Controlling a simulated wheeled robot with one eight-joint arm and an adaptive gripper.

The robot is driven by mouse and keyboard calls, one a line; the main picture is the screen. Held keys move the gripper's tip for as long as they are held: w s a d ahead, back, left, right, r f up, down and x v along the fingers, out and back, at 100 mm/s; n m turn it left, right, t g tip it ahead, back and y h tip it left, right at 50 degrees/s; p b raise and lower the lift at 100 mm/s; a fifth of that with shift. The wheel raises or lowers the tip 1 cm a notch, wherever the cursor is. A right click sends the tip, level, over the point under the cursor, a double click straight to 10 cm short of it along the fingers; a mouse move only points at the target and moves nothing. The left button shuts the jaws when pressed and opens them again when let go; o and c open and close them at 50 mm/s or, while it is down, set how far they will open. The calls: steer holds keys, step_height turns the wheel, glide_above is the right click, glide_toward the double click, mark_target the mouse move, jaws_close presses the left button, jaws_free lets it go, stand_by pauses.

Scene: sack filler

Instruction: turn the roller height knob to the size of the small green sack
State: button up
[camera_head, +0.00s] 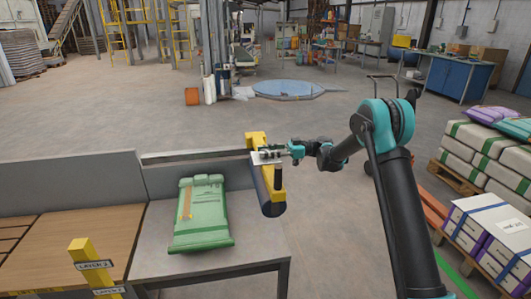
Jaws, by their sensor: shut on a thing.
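The small green sack (203,215) lies flat on the grey metal table at the lower left of centre. Right of it, above the table's right side, is a yellow-ended dark roller (268,197). A small black upright handle (278,177) and a pale plate (264,158) show at its far end, likely the height knob, too small to make out fully. My gripper (284,154) reaches in from the right at this plate and is shut on the knob part there. The fingertips and any size marks cannot be made out.
The grey table (162,240) adjoins a wooden-topped table (75,235) at left. A yellow post (82,260) with layer labels stands in front. Stacked sacks on a pallet (458,178) and white boxes (487,228) stand at right. The floor behind is mostly clear.

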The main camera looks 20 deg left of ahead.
mark_target(266, 150)
steer(key=shift+n+g+h, duration=1.5)
steer(key=shift+n+g, duration=0.1)
steer(key=shift+g, duration=0.4)
steer(key=shift+h, duration=0.3)
steer(key=o, duration=1.1)
steer(key=shift+o, duration=0.2)
step_height(266, 150, up, 10)
